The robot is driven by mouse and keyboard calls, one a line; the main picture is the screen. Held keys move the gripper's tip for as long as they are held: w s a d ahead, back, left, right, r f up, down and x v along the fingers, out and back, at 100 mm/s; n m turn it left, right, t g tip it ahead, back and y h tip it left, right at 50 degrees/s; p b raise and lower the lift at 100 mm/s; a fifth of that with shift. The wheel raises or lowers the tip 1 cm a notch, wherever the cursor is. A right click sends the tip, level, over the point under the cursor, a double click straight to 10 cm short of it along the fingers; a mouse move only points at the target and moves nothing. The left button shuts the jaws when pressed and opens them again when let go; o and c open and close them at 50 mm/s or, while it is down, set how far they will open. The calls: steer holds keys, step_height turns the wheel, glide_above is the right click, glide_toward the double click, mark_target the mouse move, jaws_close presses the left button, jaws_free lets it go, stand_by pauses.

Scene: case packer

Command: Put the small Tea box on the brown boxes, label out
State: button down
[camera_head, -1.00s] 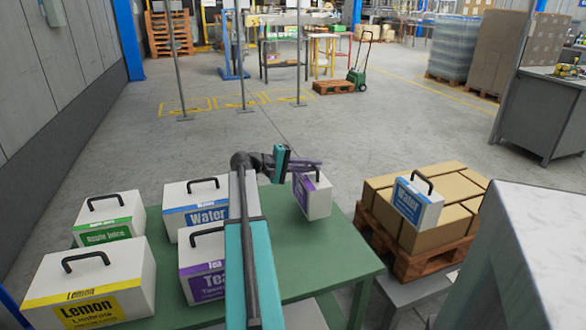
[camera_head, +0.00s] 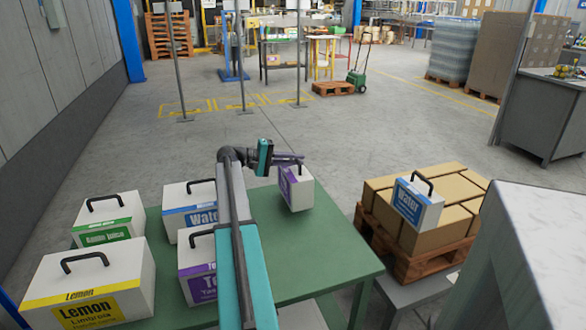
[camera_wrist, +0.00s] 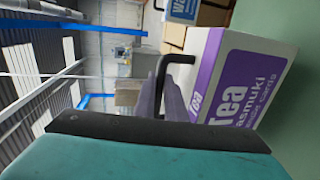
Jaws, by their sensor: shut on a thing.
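The small Tea box (camera_head: 300,190) is white with a purple label and a black handle. My gripper (camera_head: 300,160) is shut on its handle and holds the box over the far right part of the green table. The box's purple label faces left in the head view. In the wrist view the Tea box (camera_wrist: 240,85) fills the right, with its handle between the fingers (camera_wrist: 168,95). The brown boxes (camera_head: 455,190) sit on a wooden pallet right of the table. A small Water box (camera_head: 418,203) stands on them, blue label facing front left.
The green table (camera_head: 325,260) also bears a Lemon box (camera_head: 140,275), a green-labelled box (camera_head: 108,215), another Water box (camera_head: 180,195) and another Tea box (camera_head: 195,262), partly behind my arm. A grey surface (camera_head: 550,225) stands at the right. Brown tops beside the Water box are bare.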

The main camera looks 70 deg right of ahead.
mark_target(291, 169)
steer(key=shift+r, duration=0.1)
steer(key=shift+w+d, duration=0.35)
steer(key=shift+w, duration=0.25)
steer(key=shift+f, duration=1.95)
steer(key=c, duration=1.8)
jaws_free()
steer(key=shift+w+a, duration=0.25)
steer(key=shift+a, duration=0.05)
steer(key=v, duration=1.1)
steer(key=shift+w, duration=0.1)
